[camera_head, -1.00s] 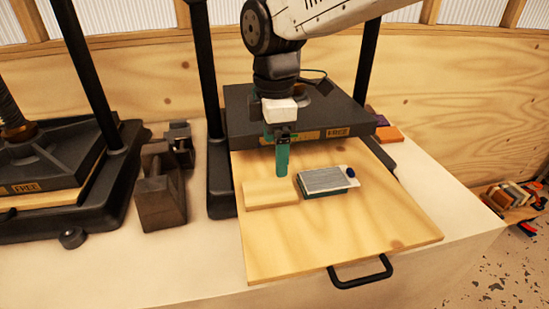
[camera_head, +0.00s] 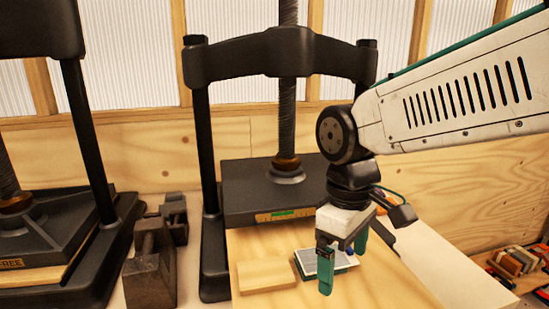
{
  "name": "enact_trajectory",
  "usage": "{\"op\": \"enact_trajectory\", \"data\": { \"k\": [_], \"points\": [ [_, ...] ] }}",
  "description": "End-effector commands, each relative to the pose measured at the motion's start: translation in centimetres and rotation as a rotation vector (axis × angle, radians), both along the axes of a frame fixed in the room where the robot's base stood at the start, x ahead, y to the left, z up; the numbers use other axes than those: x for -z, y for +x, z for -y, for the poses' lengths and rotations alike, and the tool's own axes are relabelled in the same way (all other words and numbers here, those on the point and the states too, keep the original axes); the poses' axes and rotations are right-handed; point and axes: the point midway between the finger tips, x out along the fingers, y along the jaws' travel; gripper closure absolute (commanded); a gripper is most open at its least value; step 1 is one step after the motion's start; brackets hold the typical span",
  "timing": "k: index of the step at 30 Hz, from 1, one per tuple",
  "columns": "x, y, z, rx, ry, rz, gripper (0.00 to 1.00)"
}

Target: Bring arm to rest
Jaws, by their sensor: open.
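My arm reaches in from the right. My gripper (camera_head: 343,262) hangs from it with two green fingers spread apart and nothing seen between them. It appears in front of a small grey-topped block with a green base (camera_head: 311,263), which lies on the pale wooden board (camera_head: 375,285). One finger covers part of this block, and I cannot tell the height gap between them. A plain wooden block (camera_head: 266,274) lies just left of it on the board.
A black screw press (camera_head: 205,150) stands behind the board, its dark plate (camera_head: 245,190) over the board's back edge. Another press (camera_head: 85,150) stands at left. Dark metal blocks (camera_head: 150,270) sit between them. Colored pieces (camera_head: 515,262) lie at far right.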

Motion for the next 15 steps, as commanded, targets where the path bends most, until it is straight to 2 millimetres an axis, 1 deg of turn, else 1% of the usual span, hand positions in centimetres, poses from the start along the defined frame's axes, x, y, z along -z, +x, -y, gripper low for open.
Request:
{"op": "enact_trajectory", "data": {
  "k": [1,2,3,6,9,10,12,15],
  "points": [
    [-0.2,-1.4,2.3,0.114,0.001,0.013,0.04],
    [-0.2,-2.2,3.6,0.185,0.000,0.019,0.04],
    [-0.2,-3.4,5.2,0.279,0.001,0.029,0.04],
    [0.1,-6.4,8.9,0.500,0.005,0.056,0.04],
    [0.5,-9.0,11.7,0.662,0.016,0.089,0.04],
    [0.6,-9.7,12.3,0.695,0.020,0.098,0.04],
    [0.7,-10.8,13.4,0.749,0.029,0.124,0.04],
    [0.4,-11.6,14.5,0.801,0.043,0.161,0.04]
  ]
}}
